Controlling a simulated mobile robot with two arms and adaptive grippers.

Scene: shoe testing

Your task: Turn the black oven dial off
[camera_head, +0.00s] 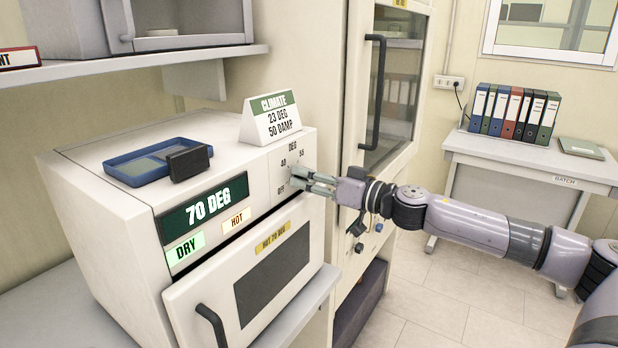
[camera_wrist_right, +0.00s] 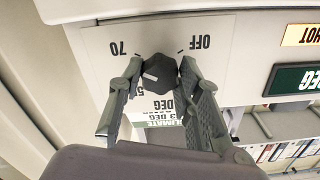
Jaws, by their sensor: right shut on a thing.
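The black oven dial (camera_wrist_right: 159,72) is a faceted knob on the pale control panel (camera_wrist_right: 96,45) of the oven. In the wrist view, which looks upside down, the marks "OFF" and "70" stand on either side of it. My right gripper (camera_head: 301,178) is at the panel, and its two fingers (camera_wrist_right: 160,66) are closed on the dial from both sides. In the head view the fingers mostly hide the dial. Which mark the dial points at is hard to tell. The oven (camera_head: 130,205) has a green "70 DEG" display (camera_head: 204,205). My left gripper is not in view.
A blue tray (camera_head: 140,163) with a dark block (camera_head: 188,163) and a "CLIMATE" card (camera_head: 271,118) stand on the oven. A tall cabinet (camera_head: 335,60) with a dark handle is close behind my right gripper. Binders (camera_head: 513,114) stand on a side table at right.

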